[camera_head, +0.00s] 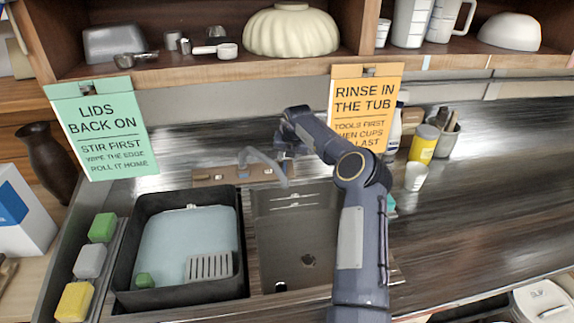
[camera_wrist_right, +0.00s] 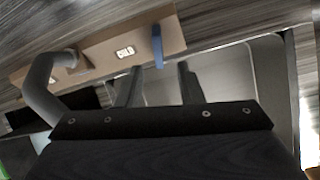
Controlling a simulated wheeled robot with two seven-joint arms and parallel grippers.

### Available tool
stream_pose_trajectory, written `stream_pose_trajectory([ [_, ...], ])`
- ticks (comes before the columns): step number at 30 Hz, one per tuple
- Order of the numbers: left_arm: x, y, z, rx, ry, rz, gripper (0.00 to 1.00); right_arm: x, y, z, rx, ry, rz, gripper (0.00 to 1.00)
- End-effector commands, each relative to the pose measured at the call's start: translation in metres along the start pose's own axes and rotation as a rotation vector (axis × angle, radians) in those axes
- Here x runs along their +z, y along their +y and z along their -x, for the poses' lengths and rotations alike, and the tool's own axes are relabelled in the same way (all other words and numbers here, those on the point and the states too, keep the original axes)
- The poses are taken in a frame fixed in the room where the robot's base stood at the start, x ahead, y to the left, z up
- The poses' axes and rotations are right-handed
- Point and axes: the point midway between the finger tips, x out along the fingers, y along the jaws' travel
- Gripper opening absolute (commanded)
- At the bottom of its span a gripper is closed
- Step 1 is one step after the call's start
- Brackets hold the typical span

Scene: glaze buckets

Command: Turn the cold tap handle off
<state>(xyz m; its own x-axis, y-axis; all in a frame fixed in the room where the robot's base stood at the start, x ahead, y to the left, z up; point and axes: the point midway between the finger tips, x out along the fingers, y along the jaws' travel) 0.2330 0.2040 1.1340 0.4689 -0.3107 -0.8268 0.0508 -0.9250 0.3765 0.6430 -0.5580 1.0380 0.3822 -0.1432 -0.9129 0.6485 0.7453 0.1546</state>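The cold tap handle is a short blue lever (camera_wrist_right: 157,45) beside a COLD label on a tan tap plate (camera_wrist_right: 95,50) in the wrist view. The plate also shows behind the sink in the head view (camera_head: 205,175). The grey curved spout (camera_wrist_right: 40,82) is left of the label in the wrist view and also shows in the head view (camera_head: 262,159). My right gripper (camera_wrist_right: 158,78) is open, its two fingers apart with the blue lever beyond and between them. No contact shows. In the head view my right gripper (camera_head: 284,150) is by the plate's right end. My left gripper is out of view.
A metal sink basin (camera_head: 315,235) lies in front of the tap. A black tub of pale water (camera_head: 128,245) stands to its left, beside several sponges (camera_head: 75,301). An orange sign (camera_head: 367,88) hangs behind my right arm. A white cup (camera_head: 415,178) stands to the right.

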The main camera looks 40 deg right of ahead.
Motion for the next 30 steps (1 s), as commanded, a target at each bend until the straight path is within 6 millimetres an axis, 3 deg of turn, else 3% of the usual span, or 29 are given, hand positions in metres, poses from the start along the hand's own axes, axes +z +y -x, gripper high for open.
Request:
stream_pose_trajectory([
  [15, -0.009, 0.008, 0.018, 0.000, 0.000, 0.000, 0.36, 0.000, 0.001, -0.069, 0.001, 0.001, -0.001, 0.34],
  [26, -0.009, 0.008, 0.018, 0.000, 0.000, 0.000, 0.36, 0.000, 0.001, -0.075, 0.001, -0.001, 0.000, 0.34],
  [30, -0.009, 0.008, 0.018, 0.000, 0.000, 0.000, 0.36, 0.000, 0.001, -0.075, 0.001, -0.001, 0.000, 0.15],
])
